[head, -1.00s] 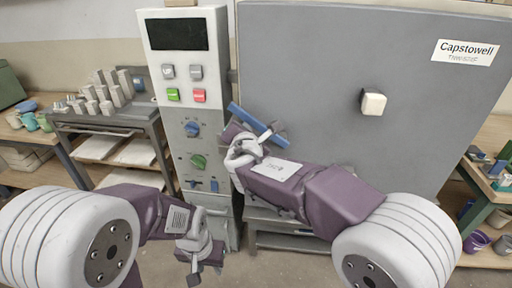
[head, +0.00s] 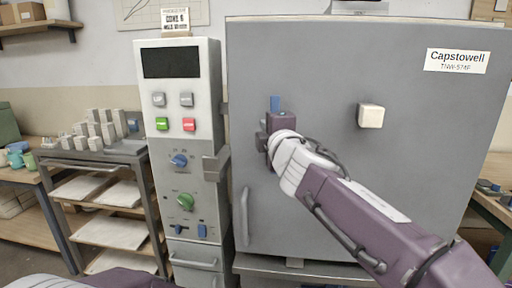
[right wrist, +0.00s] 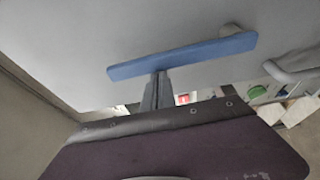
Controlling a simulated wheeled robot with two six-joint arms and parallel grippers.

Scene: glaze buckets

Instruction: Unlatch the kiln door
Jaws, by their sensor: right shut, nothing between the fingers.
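The kiln door (head: 320,75) is a large grey panel whose left edge lies against the control column; I see no clear gap. A blue latch bar (head: 275,103) stands about upright near its left side, its lower part hidden by my gripper. In the right wrist view the blue bar (right wrist: 185,57) shows whole, with a grey mount behind its right end. My right gripper (head: 268,132) is at the bar. Its fingers (right wrist: 160,78) are shut and empty, close by the bar's lower edge; I cannot tell if they touch. My left gripper is out of view.
A grey catch (head: 215,165) sits on the control column (head: 180,95). A vertical grey handle (head: 245,215) is low on the door. A cream knob (head: 371,115) is right of the latch. A shelf rack (head: 100,195) stands at left.

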